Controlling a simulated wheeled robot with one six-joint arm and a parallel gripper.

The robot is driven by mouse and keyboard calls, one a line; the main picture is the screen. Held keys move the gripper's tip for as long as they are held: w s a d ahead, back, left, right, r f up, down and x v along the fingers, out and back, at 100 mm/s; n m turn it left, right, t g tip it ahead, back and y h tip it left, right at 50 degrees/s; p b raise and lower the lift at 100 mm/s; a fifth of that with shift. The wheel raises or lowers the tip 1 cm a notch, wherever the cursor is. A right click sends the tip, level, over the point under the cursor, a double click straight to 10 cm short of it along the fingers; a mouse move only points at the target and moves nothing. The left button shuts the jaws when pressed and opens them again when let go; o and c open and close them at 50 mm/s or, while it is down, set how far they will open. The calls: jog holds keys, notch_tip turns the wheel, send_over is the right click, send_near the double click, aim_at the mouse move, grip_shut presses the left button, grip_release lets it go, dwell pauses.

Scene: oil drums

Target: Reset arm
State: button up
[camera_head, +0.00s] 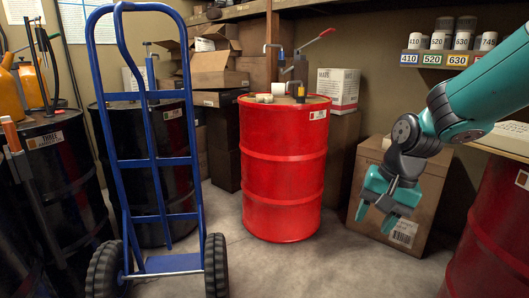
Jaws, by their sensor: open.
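My gripper (378,213) is at the right, at the end of my teal arm, pointing downward. Its fingers are apart and nothing shows between them. It hangs in front of a brown cardboard box (412,232) on the floor. A red oil drum (282,170) stands upright left of my gripper, apart from it. Small fittings and a hand pump with a red handle are on the drum's top.
A blue hand truck (158,162) with black wheels stands at left. Black drums (62,180) are behind and beside it. Another red drum (497,240) is at the right edge. A shelf with numbered bins (445,58) is upper right. Floor around the central drum is clear.

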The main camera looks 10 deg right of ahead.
jog(key=s+a+r+n+g+y, duration=0.1)
jog(key=s+a+r+n, duration=0.1)
jog(key=s+a+n, duration=0.65)
jog(key=s+a+r+n+g+y, duration=0.1)
jog(key=s+a+r+n, duration=0.1)
jog(key=s+a+n, duration=0.65)
notch_tip(320, 180, up, 24)
jog(key=m+p, duration=0.2)
jog(key=p, duration=2.2)
jog(key=shift+a, duration=0.4)
